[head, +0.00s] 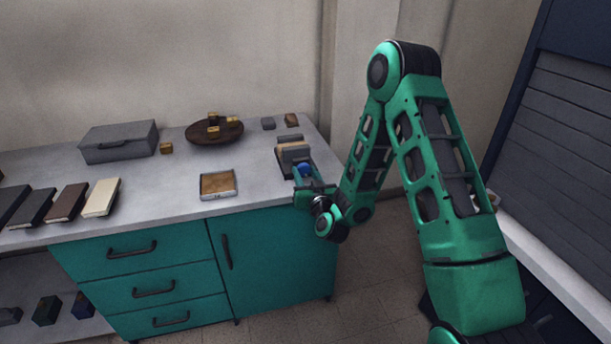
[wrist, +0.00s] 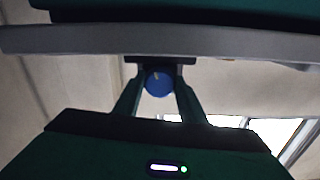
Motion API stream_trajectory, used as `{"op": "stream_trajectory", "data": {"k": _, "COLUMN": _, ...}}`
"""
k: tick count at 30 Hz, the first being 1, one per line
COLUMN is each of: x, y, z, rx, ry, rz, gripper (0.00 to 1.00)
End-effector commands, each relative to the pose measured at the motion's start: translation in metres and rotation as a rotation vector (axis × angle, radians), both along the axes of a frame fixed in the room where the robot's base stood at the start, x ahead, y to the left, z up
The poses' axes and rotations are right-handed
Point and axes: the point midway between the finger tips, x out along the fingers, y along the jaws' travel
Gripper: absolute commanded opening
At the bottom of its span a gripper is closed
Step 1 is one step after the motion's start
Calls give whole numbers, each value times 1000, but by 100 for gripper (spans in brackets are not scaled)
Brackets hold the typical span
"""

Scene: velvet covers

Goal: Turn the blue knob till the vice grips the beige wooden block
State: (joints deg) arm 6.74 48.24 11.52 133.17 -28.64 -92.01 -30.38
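The vice (head: 282,160) stands at the right end of the grey counter. A beige wooden block (head: 293,148) appears to sit between its dark jaws; I cannot tell whether they touch it. The blue knob (head: 305,169) is on the vice's near side. It shows round with a small pale mark in the wrist view (wrist: 159,82). My gripper (head: 308,180) is at the knob from the front. In the wrist view, its two fingers (wrist: 159,88) stand on either side of the knob, with no clear gap; contact cannot be made out.
A square tray (head: 204,195) lies left of the vice. A round brown board (head: 200,136) with small wooden cubes and a grey box (head: 100,153) are farther back. Several book-like blocks (head: 68,203) lie at the left. Teal drawers (head: 150,270) are below the counter.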

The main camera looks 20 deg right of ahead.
Motion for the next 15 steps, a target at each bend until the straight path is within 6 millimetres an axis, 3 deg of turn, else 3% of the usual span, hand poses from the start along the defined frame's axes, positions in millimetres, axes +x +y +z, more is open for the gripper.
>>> {"op": "stream_trajectory", "data": {"k": 15, "x": 0, "y": 2, "z": -1, "rx": 237, "ry": 1, "rz": 1, "gripper": 15}}
